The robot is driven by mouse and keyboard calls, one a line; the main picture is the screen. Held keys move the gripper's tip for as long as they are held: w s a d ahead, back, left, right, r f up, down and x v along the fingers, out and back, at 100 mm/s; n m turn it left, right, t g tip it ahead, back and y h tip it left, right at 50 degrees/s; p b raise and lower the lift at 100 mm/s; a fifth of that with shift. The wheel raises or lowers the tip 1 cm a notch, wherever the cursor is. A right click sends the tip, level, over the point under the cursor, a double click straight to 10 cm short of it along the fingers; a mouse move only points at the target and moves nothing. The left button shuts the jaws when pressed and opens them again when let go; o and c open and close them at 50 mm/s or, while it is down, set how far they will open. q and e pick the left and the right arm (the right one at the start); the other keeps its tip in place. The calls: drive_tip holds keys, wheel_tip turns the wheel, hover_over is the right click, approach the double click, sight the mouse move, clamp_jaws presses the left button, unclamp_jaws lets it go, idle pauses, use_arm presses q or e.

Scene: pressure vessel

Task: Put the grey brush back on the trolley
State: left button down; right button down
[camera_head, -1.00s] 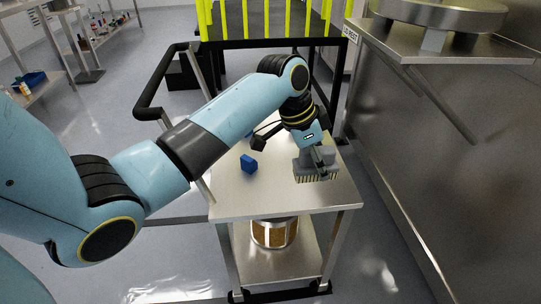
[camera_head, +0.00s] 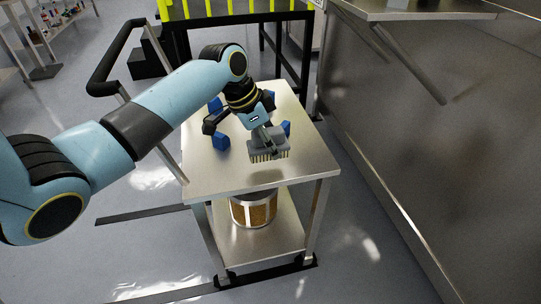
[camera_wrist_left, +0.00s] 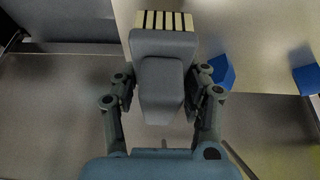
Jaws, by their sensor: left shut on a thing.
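The grey brush (camera_head: 268,147), with pale bristles facing down, is at the trolley's top shelf (camera_head: 225,178) in the head view. My left gripper (camera_head: 262,133) is shut on it from above. In the left wrist view the brush (camera_wrist_left: 164,80) sits between both fingers (camera_wrist_left: 163,98), its cream bristles at the top edge. I cannot tell whether the bristles touch the trolley top or hang just above it. My right gripper is not in view.
Several blue blocks (camera_head: 221,141) stand on the trolley top around my left gripper. A round container (camera_head: 254,208) stands on the lower shelf. A steel wall (camera_head: 420,150) runs along the right, and a black handle (camera_head: 105,70) rises at the trolley's left. The top's front is clear.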

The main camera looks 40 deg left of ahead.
sight(256, 133)
use_arm(q)
wheel_tip(256, 133, down, 4)
drive_tip(key=shift+r+b, duration=0.1)
drive_tip(key=shift+b, duration=0.5)
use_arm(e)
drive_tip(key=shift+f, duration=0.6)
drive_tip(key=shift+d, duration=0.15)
use_arm(q)
drive_tip(key=c, duration=0.7)
unclamp_jaws()
drive_tip(key=shift+o, duration=0.2)
drive_tip(key=p+v, duration=0.3)
drive_tip(key=v, duration=0.9)
drive_tip(key=shift+p, duration=0.35)
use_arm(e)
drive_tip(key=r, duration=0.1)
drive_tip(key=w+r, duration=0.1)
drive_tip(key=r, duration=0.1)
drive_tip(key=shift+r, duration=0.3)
use_arm(q)
drive_tip(key=shift+s, duration=0.1)
